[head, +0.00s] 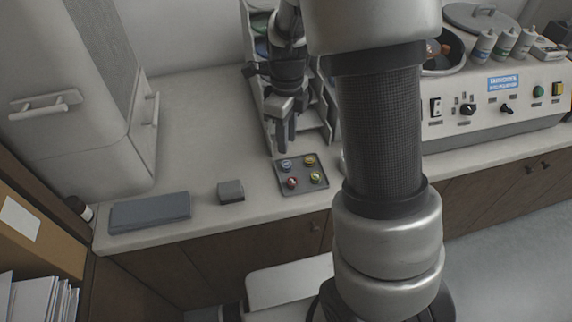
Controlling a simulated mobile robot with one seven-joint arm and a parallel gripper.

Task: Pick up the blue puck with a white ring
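A small dark tray (301,172) lies on the counter and holds a few small round pucks. The blue puck with a pale ring (285,164) is at the tray's back left. A yellowish puck (309,160) is at the back right, a reddish one (292,182) at the front left, and another yellowish one (315,178) at the front right. My gripper (283,145) points down just behind and above the blue puck, seemingly apart from it. Nothing is visible in it. The gap between its fingers is not clear from this angle.
A grey block (231,192) and a flat blue-grey slab (150,212) lie left of the tray. A shelf rack (315,118) stands close behind it. A control panel machine (490,110) is at right. My arm hides part of the counter. The counter at left centre is clear.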

